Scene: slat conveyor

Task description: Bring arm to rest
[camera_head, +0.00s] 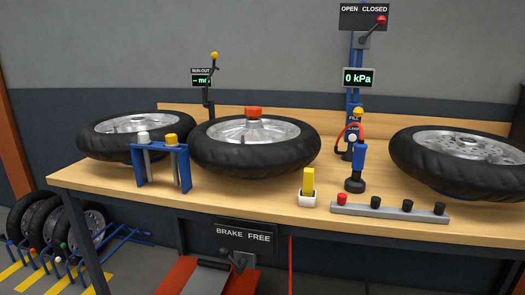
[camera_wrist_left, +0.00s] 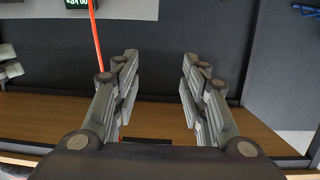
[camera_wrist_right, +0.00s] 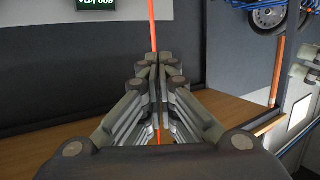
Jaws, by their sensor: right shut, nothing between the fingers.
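My left gripper (camera_wrist_left: 158,70) shows in the left wrist view with its fingers wide apart and nothing between them. My right gripper (camera_wrist_right: 158,68) shows in the right wrist view with its fingers together and nothing held. In both wrist views a wooden surface and a dark wall lie beyond the fingers. A thin red-orange line runs past the fingers in each wrist view. Neither arm nor gripper shows in the head view.
A workbench (camera_head: 275,206) carries three tyred wheels, the middle wheel (camera_head: 255,150) with a red cap. A blue stand (camera_head: 160,165), a yellow block (camera_head: 308,182), a blue-handled tool (camera_head: 357,165) and a grey rail (camera_head: 390,213) stand along its front. More wheels sit in a floor rack, lower left.

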